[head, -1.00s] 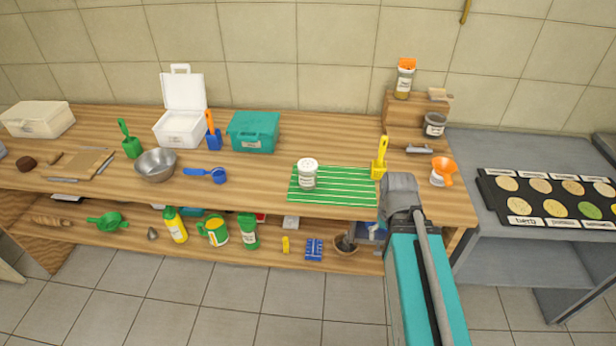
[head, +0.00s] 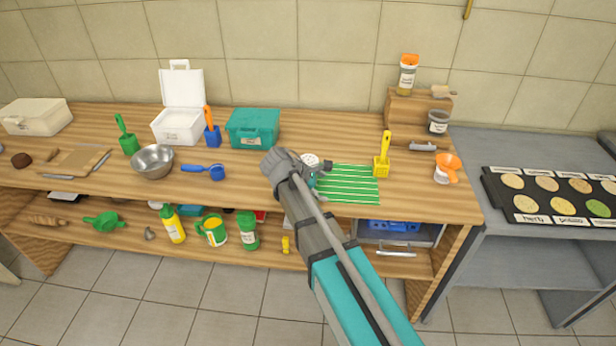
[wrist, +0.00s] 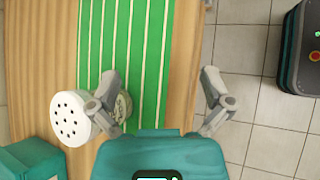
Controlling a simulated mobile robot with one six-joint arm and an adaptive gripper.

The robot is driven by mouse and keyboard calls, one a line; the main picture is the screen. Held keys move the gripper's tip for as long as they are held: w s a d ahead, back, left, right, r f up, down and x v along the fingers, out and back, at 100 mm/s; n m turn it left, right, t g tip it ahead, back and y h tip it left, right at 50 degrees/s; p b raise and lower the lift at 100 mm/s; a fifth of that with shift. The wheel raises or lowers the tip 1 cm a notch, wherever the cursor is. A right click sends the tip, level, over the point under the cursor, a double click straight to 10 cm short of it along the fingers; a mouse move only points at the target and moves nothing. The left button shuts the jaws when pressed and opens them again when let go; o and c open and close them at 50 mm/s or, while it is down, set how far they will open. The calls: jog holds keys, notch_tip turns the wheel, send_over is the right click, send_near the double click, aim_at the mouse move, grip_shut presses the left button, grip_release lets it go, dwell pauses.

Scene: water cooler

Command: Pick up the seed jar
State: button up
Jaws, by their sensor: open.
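A white-lidded jar (head: 310,160) with holes in its lid stands at the left end of the green striped mat (head: 350,184); my arm hides most of its body in the head view. It also shows in the wrist view (wrist: 70,118), at the left. Its label is not readable, so I cannot tell for sure that it is the seed jar. My gripper (wrist: 161,75) is open with nothing between its fingertips. Its left finger overlaps the jar in the picture; whether they touch I cannot tell. Two other jars, one orange-topped (head: 407,76) and one dark (head: 437,122), stand on the wooden steps.
A yellow scoop (head: 382,165) stands at the mat's right end. A teal box (head: 253,128) and blue spoon (head: 216,172) lie to the left. The mat's middle is clear.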

jog(key=w+a+r+n+t+h+b, duration=0.1)
jog(key=a+r+n+t, duration=0.1)
jog(key=a+n, duration=0.2)
jog(key=w+a+r+n+t+h, duration=0.1)
jog(key=a+n, duration=0.3)
jog(key=a, duration=0.7)
jog(key=shift+w+a+r+t+h+b, duration=0.15)
jog(key=shift+w+r+t+h+b, duration=0.2)
jog(key=shift+t, duration=0.35)
jog(key=b+x, duration=0.3)
jog(key=x, duration=0.4)
jog(key=shift+w+d+f, duration=0.15)
jog(key=shift+d+f, duration=0.05)
jog(key=shift+f, duration=0.1)
jog(key=shift+w+d+f, duration=0.1)
jog(key=shift+w+d, duration=0.15)
jog(key=shift+d, duration=0.1)
jog(key=shift+w+d, duration=0.1)
jog(key=shift+b+x, duration=0.95)
jog(key=shift+x, duration=1.55)
jog(key=shift+w, duration=0.1)
